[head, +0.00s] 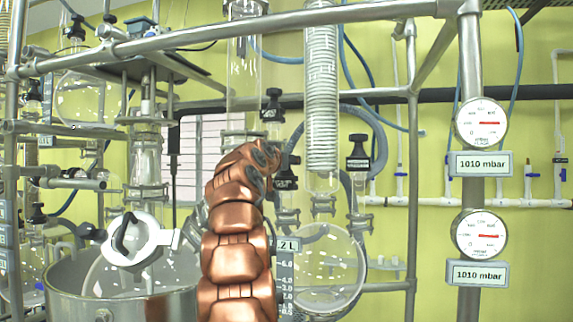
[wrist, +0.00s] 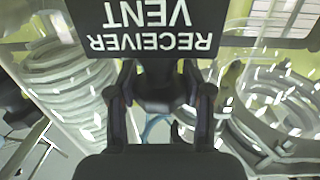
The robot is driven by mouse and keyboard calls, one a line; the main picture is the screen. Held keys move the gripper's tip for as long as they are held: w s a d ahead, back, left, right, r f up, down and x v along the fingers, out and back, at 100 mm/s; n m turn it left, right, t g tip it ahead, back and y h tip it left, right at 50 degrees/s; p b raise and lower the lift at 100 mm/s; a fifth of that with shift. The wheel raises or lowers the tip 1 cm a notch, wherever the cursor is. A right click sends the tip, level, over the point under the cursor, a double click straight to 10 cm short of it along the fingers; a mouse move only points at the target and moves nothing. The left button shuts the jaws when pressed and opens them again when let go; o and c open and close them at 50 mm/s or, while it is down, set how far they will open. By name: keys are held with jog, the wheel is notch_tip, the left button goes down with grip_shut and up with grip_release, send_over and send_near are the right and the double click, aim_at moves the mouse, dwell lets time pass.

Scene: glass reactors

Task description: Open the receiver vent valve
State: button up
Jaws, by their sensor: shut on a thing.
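In the wrist view, a black label plate reading RECEIVER VENT (wrist: 155,28) appears upside down at the top. Below it is the black knob of the receiver vent valve (wrist: 163,86). My gripper (wrist: 162,108) has one dark finger on each side of this knob and is shut on it. In the head view my copper arm rises through the middle, bending at the top toward the glassware. It hides most of my gripper and the held knob there. Whether the valve is turned cannot be told.
A round glass flask (head: 335,270) hangs right of my arm, below a coiled glass condenser (head: 321,100). Another black-capped valve (head: 357,152) stands to the right. A metal pot (head: 155,305) is at lower left. Steel frame bars (head: 300,22) cross above. Two gauges (head: 482,123) read 1010 mbar.

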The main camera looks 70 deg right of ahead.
jog(key=shift+n+t, duration=0.3)
jog(key=shift+t, duration=0.2)
jog(key=shift+a+r+n+t+p, duration=0.1)
jog(key=shift+r+n+t+p, duration=0.1)
jog(key=shift+n+t+p, duration=0.3)
jog(key=shift+f+t, duration=0.1)
jog(key=shift+t, duration=0.3)
jog(key=shift+r+n+t+y+p, duration=0.2)
jog(key=shift+n+t+y+p, duration=0.2)
jog(key=shift+n+t+p, duration=0.45)
jog(key=shift+f+t+p, duration=0.1)
jog(key=shift+t+p, duration=0.25)
jog(key=shift+p, duration=0.25)
jog(key=n+t+y+p, duration=0.1)
jog(key=t+p, duration=0.1)
jog(key=p, duration=0.2)
jog(key=shift+w+n, duration=0.1)
jog(key=shift+n, duration=0.25)
jog(key=shift+r+t+p, duration=0.2)
jog(key=shift+t+p, duration=0.3)
jog(key=shift+p, duration=0.05)
jog(key=shift+f+n+t+y+p, duration=0.2)
jog(key=shift+n+t+y+p, duration=0.55)
jog(key=shift+p, duration=0.6)
